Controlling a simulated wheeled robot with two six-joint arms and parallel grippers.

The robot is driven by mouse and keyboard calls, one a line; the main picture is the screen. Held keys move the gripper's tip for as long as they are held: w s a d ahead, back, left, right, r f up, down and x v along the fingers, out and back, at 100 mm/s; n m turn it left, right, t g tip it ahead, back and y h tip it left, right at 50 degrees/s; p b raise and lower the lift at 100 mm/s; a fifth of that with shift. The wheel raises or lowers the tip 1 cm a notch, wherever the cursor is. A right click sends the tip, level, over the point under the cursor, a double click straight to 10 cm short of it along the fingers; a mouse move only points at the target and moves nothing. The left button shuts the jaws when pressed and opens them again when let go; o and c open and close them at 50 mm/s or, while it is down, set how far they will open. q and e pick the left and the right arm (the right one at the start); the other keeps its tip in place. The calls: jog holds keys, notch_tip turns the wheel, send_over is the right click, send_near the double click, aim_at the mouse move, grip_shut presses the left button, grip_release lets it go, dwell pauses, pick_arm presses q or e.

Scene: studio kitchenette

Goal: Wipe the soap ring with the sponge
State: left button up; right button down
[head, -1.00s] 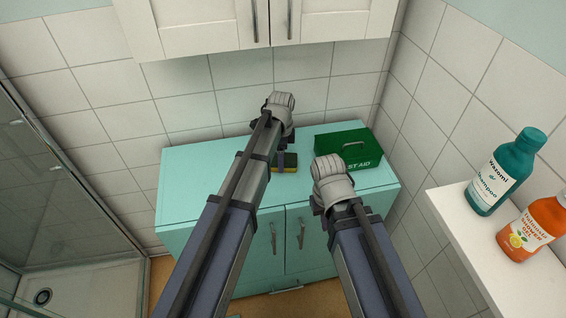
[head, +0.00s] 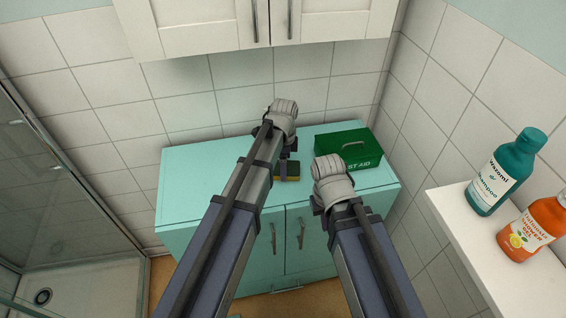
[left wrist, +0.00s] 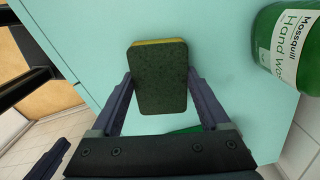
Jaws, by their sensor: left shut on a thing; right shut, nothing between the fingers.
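The sponge (left wrist: 160,80), dark green with a yellow layer at its far edge, is held between the two fingers of my left gripper (left wrist: 160,76) in the left wrist view. In the head view the sponge (head: 292,168) shows partly beside my left gripper (head: 284,163), over the turquoise cabinet top (head: 205,176). I cannot tell whether the sponge touches the top. My right gripper (head: 331,182) is over the cabinet's front right part, shut and empty; its fingertips are mostly hidden by its wrist. No soap ring can be made out in either view.
A green first aid box (head: 352,146) stands at the cabinet's back right, near my right gripper. A green hand wash bottle (left wrist: 287,45) is right of the sponge in the left wrist view. A white shelf (head: 480,245) holds shampoo (head: 500,175) and shower gel (head: 535,228). The cabinet's left part is clear.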

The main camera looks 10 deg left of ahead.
aim_at(289, 191)
pick_arm(q)
jog(key=shift+s, duration=0.1)
jog(key=shift+s+d+r, duration=0.1)
jog(key=shift+s+d, duration=0.2)
jog(key=shift+s, duration=0.5)
jog(key=shift+s+d, duration=0.3)
jog(key=shift+s, duration=0.5)
jog(key=shift+s, duration=0.1)
jog(key=shift+s+d, duration=0.3)
jog(key=shift+s, duration=0.5)
jog(key=shift+s+d, duration=0.3)
jog(key=shift+s, duration=0.5)
notch_tip(289, 191, up, 6)
jog(key=p, duration=0.6)
jog(key=shift+w, duration=0.1)
